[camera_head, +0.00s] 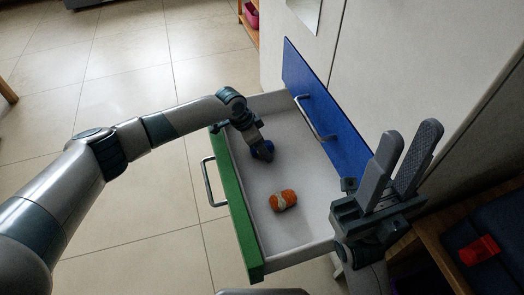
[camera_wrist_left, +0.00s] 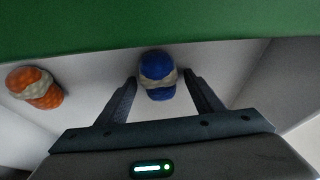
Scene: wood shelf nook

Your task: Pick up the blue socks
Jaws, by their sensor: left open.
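The blue socks (camera_wrist_left: 157,70) are a rolled blue bundle with a grey band, lying on the white floor of an open drawer. In the head view the blue socks (camera_head: 262,150) are partly hidden by my left gripper (camera_head: 257,146). In the left wrist view my left gripper (camera_wrist_left: 158,98) is open, with one finger on either side of the socks' near end. I cannot tell whether the fingers touch them. My right gripper (camera_head: 408,150) is open and empty, pointing up, to the right of the drawer.
Orange rolled socks (camera_head: 283,200) lie in the same drawer, also in the left wrist view (camera_wrist_left: 35,87). The drawer has a green front (camera_head: 237,213). A blue panel with a handle (camera_head: 327,110) stands behind it. A red object (camera_head: 480,250) sits at the right.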

